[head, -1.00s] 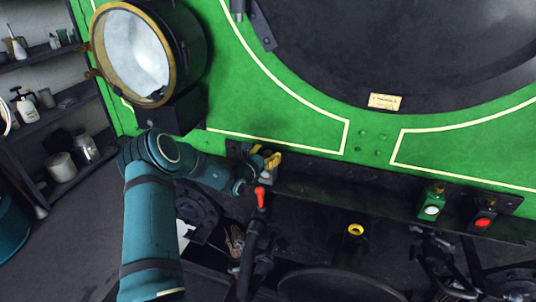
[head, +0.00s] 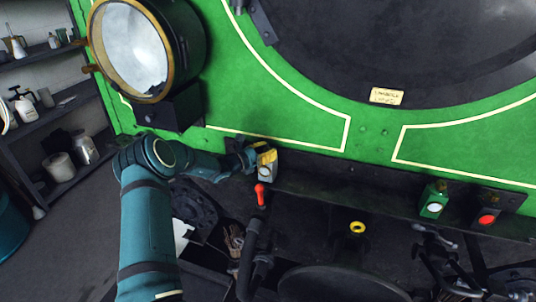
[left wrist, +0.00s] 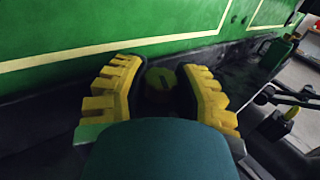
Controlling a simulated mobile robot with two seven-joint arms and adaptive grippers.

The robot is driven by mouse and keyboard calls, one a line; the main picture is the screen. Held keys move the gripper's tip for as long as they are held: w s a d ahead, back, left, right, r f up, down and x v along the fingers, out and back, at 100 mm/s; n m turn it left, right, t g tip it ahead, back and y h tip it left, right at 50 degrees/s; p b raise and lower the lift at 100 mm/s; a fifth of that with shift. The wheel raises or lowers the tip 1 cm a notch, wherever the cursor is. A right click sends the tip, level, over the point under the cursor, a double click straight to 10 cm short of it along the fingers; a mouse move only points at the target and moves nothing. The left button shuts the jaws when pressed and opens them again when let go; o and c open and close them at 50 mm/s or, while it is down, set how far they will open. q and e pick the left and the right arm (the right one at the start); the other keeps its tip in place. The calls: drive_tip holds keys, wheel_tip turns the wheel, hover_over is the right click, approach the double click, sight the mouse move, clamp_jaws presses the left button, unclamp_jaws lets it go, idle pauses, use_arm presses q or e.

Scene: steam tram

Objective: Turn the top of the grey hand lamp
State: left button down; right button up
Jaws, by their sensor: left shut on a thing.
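The grey hand lamp (head: 266,172) stands on the dark ledge below the green front, left of the middle in the head view. Its pale round lens faces outward and its top is partly hidden by my fingers. My left gripper (head: 265,156) reaches in from the left and is shut on the top of the lamp with its yellow fingers. In the left wrist view, the yellow fingers (left wrist: 162,88) stand on both sides of the dim round lamp top (left wrist: 160,80). My right gripper is not in view.
A green lamp (head: 433,200) and a dark lamp with a red lens (head: 485,214) stand farther right on the ledge. A red-handled hose tap (head: 261,195) is just below the grey lamp. A large headlamp (head: 140,50) is at upper left.

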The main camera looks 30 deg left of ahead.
use_arm(q)
drive_tip(key=m+g+h+b, duration=0.1)
drive_tip(key=h, duration=0.1)
drive_tip(key=m+g+h+b, duration=0.1)
drive_tip(key=m+h, duration=0.1)
drive_tip(key=shift+f+g, duration=0.15)
drive_tip(key=shift+g, duration=0.25)
drive_tip(key=shift+m+g+h+b, duration=1.4)
drive_tip(key=shift+h+b, duration=0.05)
drive_tip(key=shift+h, duration=0.05)
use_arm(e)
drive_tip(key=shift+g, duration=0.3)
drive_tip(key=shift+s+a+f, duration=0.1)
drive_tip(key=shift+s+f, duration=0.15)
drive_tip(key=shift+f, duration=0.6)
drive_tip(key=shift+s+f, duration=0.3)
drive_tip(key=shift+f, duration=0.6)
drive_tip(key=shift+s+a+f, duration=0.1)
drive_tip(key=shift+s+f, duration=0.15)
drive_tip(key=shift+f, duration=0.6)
use_arm(q)
drive_tip(key=shift+r, duration=0.2)
drive_tip(key=c, duration=0.6)
unclamp_jaws()
drive_tip(key=shift+c, duration=0.2)
drive_tip(key=v, duration=1.2)
